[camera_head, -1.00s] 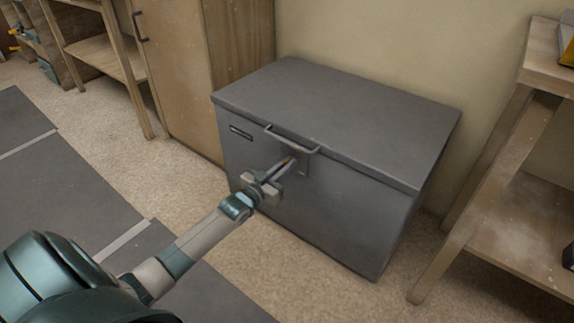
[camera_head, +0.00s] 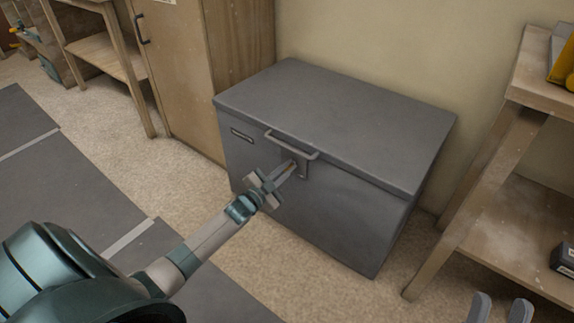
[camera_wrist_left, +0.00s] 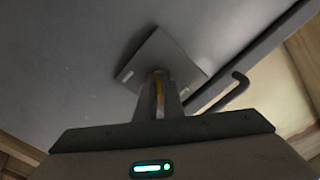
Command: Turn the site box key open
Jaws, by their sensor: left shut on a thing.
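The grey site box (camera_head: 335,215) stands against the wall with its lid (camera_head: 340,115) down. A lock plate (camera_head: 303,170) is on its front, just below the lid handle (camera_head: 291,146). My left gripper (camera_head: 289,170) is at the lock plate, shut on the key. The key (camera_wrist_left: 160,88) shows as a thin yellow-orange strip between the fingers in the left wrist view, against the tilted square plate (camera_wrist_left: 172,58); most of it is hidden. My right gripper (camera_head: 500,308) shows only two fingertips, apart and empty, at the bottom right.
A wooden cabinet (camera_head: 190,75) stands just left of the box. A wooden shelf unit (camera_head: 520,190) with a yellow item (camera_head: 563,62) and a dark item (camera_head: 564,259) stands at the right. The floor before the box is clear.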

